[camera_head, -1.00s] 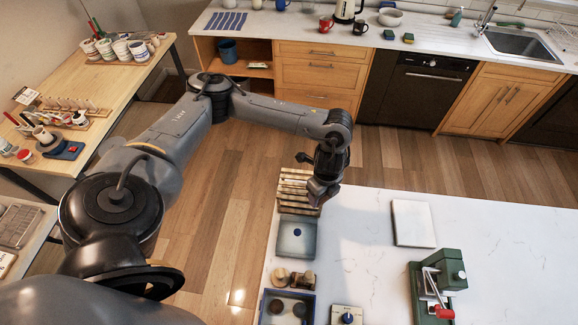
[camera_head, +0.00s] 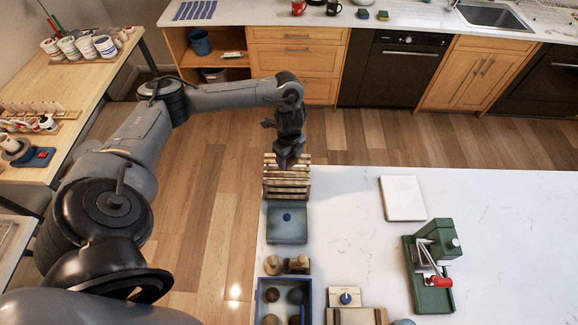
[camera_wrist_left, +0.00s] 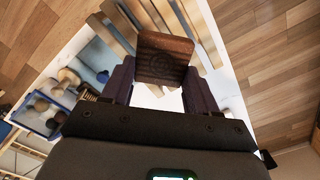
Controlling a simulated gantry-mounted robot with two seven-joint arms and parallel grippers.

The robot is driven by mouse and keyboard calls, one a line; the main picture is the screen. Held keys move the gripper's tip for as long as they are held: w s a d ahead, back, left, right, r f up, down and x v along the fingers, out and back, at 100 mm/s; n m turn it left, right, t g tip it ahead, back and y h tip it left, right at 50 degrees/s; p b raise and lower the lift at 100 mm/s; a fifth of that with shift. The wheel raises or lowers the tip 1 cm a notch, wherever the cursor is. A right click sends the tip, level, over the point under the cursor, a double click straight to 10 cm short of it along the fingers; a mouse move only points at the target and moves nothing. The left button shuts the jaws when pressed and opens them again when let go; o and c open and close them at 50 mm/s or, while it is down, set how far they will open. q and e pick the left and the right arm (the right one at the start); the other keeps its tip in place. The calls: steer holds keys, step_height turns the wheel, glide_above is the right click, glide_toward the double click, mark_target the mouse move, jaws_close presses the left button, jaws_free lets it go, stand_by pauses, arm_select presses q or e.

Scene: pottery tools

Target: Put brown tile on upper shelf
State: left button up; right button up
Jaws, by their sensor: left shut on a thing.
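My left gripper (camera_head: 288,158) is over the far part of the slatted wooden rack (camera_head: 286,187) at the table's far left corner. In the left wrist view the gripper (camera_wrist_left: 155,85) is shut on the brown tile (camera_wrist_left: 164,58), a square dark-brown piece with a faint round mark, held between its two fingers. The rack's pale slats (camera_wrist_left: 205,35) show behind the tile, blurred. In the head view the tile is mostly hidden by the gripper, and I cannot tell whether it touches the rack. My right gripper is out of view.
A grey-blue tray (camera_head: 287,236) stands just in front of the rack. A blue box with several round balls (camera_head: 259,296) is nearer. A white slab (camera_head: 402,198) and a green press (camera_head: 431,290) stand to the right. The table's middle is clear.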

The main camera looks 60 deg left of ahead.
mark_target(289, 161)
arm_select(q)
step_height(289, 161, down, 2)
steer(key=shift+f, duration=1)
steer(key=shift+f, duration=0.1)
steer(key=shift+f, duration=0.1)
steer(key=o, duration=1.1)
